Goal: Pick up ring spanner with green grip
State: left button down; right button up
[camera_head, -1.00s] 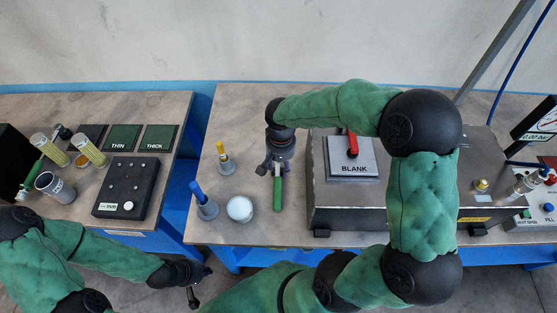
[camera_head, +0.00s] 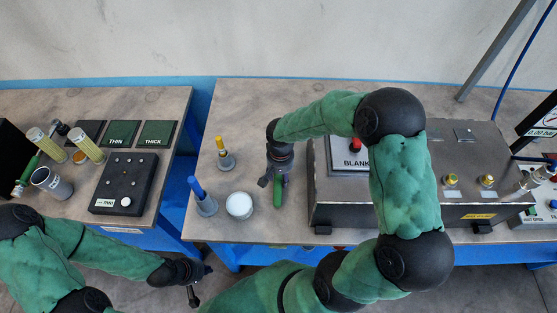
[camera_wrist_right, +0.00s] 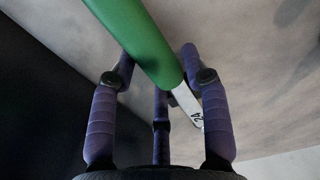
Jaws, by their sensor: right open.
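The ring spanner with green grip (camera_head: 278,192) lies on the right-hand table, left of the metal box; its far part is hidden under my right gripper. In the right wrist view its green grip (camera_wrist_right: 135,38) runs down between the fingers to a metal shank marked 24. My right gripper (camera_head: 272,181) is open over it; in the wrist view the fingers (camera_wrist_right: 158,60) stand on both sides of the spanner. Whether they touch it I cannot tell. My left gripper (camera_head: 200,281) is low in front of the tables, empty; its jaw opening is unclear.
The metal box (camera_head: 340,213) with the BLANK plate stands close right of my right gripper. Another green-handled tool (camera_head: 29,170) is on the left table.

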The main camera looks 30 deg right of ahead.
jog(key=shift+f, duration=0.35)
grip_shut()
jog(key=shift+r, duration=0.1)
